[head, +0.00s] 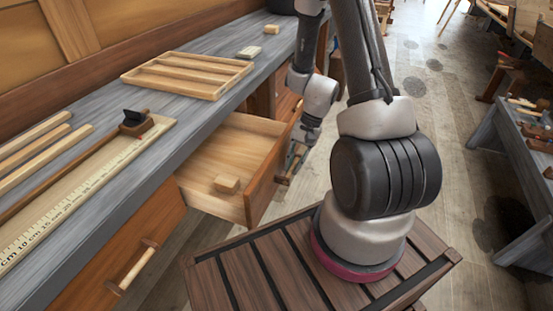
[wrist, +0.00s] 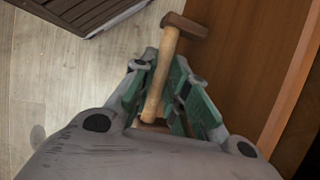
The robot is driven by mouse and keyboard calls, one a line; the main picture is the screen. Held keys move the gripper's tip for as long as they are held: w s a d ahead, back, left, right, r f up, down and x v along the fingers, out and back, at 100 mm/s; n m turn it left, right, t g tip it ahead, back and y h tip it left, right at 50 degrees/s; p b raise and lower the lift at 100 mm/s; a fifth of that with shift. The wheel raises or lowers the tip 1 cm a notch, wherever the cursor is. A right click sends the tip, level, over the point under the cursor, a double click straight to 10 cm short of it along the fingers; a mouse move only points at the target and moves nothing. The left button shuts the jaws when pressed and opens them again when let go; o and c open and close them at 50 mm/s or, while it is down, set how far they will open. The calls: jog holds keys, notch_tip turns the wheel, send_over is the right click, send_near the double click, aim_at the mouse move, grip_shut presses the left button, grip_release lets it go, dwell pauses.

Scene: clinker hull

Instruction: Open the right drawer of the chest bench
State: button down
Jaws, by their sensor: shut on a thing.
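A drawer (head: 262,178) of the chest bench (head: 95,215) stands well open in the head view, to the right of a shut drawer (head: 85,270). A small wooden block (head: 227,183) lies inside it. My gripper (head: 294,163) is at the open drawer's front. In the wrist view its green-padded fingers (wrist: 165,78) are closed around the round wooden bar of the drawer handle (wrist: 163,70). The handle's dark end mount (wrist: 185,25) shows beyond the fingers, beside the brown drawer front (wrist: 235,70).
The bench top (head: 190,110) carries a wooden divided tray (head: 188,74), a long ruler board (head: 80,190), a dark-headed tool (head: 135,120) and wooden strips (head: 40,145). Another bench (head: 515,150) stands at the right. Bare floor (head: 455,130) lies between.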

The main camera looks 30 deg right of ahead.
jog(key=s+d, duration=0.6)
jog(key=s, duration=0.1)
jog(key=shift+d, duration=0.2)
jog(key=c, duration=1.7)
grip_release()
jog(key=v, duration=1.2)
